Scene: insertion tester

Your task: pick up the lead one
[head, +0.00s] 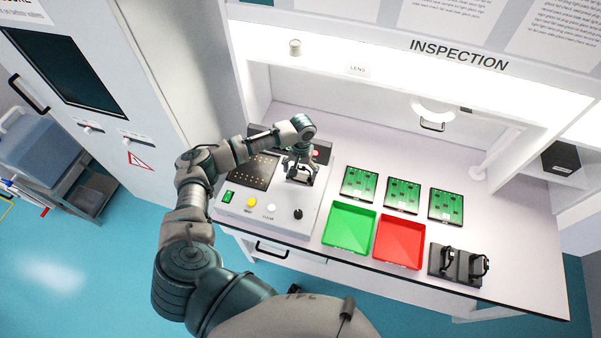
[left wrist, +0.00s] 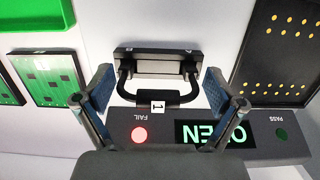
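In the left wrist view a black block (left wrist: 155,63) with a U-shaped black handle (left wrist: 160,98) lies ahead of my left gripper. A white tag (left wrist: 157,107) on the handle reads 1. My left gripper (left wrist: 158,76) is open, with one finger on each side of the handle and small gaps visible on both sides. In the head view my left gripper (head: 300,168) is over the right part of the grey tester (head: 262,212) and largely hides the block. My right gripper is not in view.
The tester's display (left wrist: 208,134) reads OPEN, and its FAIL lamp (left wrist: 139,134) glows red. A green tray (head: 349,228), a red tray (head: 400,241) and green circuit boards (head: 402,194) lie to the right. A dark holder (head: 440,260) with upright handles stands near the bench's front edge.

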